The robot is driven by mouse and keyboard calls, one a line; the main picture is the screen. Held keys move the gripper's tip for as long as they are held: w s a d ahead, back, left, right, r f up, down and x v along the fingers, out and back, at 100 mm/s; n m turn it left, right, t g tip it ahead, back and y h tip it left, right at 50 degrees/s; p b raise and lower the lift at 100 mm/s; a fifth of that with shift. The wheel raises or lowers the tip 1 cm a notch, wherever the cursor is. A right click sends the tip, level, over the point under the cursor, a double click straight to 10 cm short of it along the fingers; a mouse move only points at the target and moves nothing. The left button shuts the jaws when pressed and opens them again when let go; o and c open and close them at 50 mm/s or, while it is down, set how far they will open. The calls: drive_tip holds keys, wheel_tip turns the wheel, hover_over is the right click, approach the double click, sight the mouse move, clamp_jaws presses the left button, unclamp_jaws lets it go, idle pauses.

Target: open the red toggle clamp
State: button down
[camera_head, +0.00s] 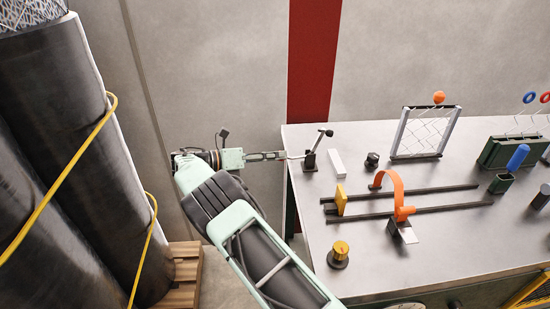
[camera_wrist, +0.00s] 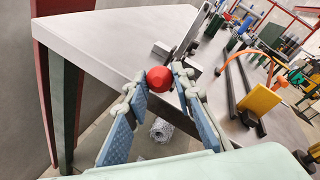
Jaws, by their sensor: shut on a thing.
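The toggle clamp (camera_head: 310,161) stands near the left edge of the metal table. It has a dark base and one arm tilted up to the right with a dark tip. A thin metal lever reaches left from it to my gripper (camera_head: 284,155), at the table's left edge. In the wrist view, a round red knob (camera_wrist: 160,79) sits between the two blue-padded fingers of my gripper (camera_wrist: 157,77), which is shut on it. In the head view the fingers mostly hide the knob. Part of the clamp shows behind the knob in the wrist view.
On the table (camera_head: 445,262) are a white block (camera_head: 337,163), a small dark knob (camera_head: 372,160), an orange arch (camera_head: 391,181) by dark rails, a yellow-topped post (camera_head: 340,250) and a wire mesh frame (camera_head: 424,133). Big dark rolls (camera_head: 50,110) stand at left.

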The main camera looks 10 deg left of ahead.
drive_tip(key=shift+s+f, duration=0.1)
drive_tip(key=shift+f, duration=0.3)
drive_tip(key=c, duration=1.7)
unclamp_jaws()
drive_tip(key=shift+o, duration=0.2)
drive_tip(key=shift+a+r, duration=0.1)
drive_tip(key=shift+r, duration=0.05)
drive_tip(key=v, duration=0.7)
drive_tip(key=shift+a, duration=0.15)
